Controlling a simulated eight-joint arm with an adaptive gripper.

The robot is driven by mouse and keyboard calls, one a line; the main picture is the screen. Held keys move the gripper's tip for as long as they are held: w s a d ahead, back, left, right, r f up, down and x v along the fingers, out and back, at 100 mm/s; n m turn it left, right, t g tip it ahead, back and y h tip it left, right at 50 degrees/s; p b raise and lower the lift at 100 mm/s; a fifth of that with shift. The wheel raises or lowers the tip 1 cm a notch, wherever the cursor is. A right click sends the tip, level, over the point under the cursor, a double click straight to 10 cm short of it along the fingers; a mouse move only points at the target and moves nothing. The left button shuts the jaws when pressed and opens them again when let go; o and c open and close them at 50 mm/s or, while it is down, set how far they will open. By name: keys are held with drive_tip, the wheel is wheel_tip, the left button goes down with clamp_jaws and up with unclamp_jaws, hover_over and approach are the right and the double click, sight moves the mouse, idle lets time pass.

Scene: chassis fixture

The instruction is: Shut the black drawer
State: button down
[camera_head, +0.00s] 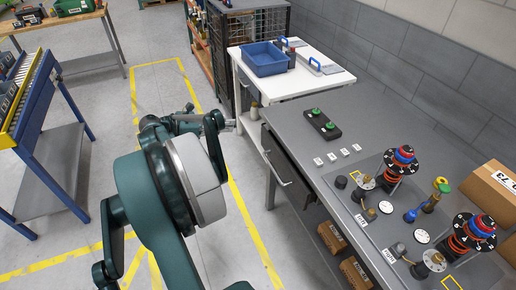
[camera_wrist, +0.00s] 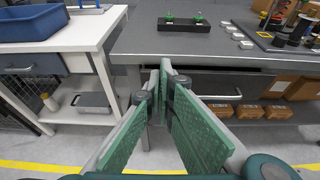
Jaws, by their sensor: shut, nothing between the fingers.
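The black drawer (camera_head: 286,168) is under the top of the grey workbench (camera_head: 352,125). In the head view its front appears to stand out a little from the bench edge, with a bar handle on it. In the wrist view the drawer front (camera_wrist: 240,84) is at right of centre, partly hidden by my right finger. My gripper (camera_head: 236,124) is at the bench's left end, near the drawer's far end. In the wrist view the fingertips of my gripper (camera_wrist: 163,72) are together, with nothing held. I cannot tell whether they touch the bench or drawer.
A white table (camera_head: 246,77) with a blue bin (camera_head: 264,58) adjoins the bench's far end; its grey drawer (camera_wrist: 32,64) is another one. Cardboard boxes (camera_wrist: 247,111) lie below the black drawer. Fixtures stand on the bench.

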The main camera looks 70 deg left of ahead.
wheel_tip(320, 180, down, 16)
drive_tip(key=shift+r, duration=0.2)
drive_tip(key=shift+w, duration=0.15)
drive_tip(key=b, duration=0.2)
approach(266, 144)
drive_tip(key=w+f, duration=0.4)
drive_tip(key=shift+w+a+b, duration=0.2)
drive_tip(key=shift+w+b, duration=0.15)
drive_tip(key=shift+w, duration=0.45)
drive_tip(key=shift+w, duration=2.65)
drive_tip(key=shift+b, duration=0.3)
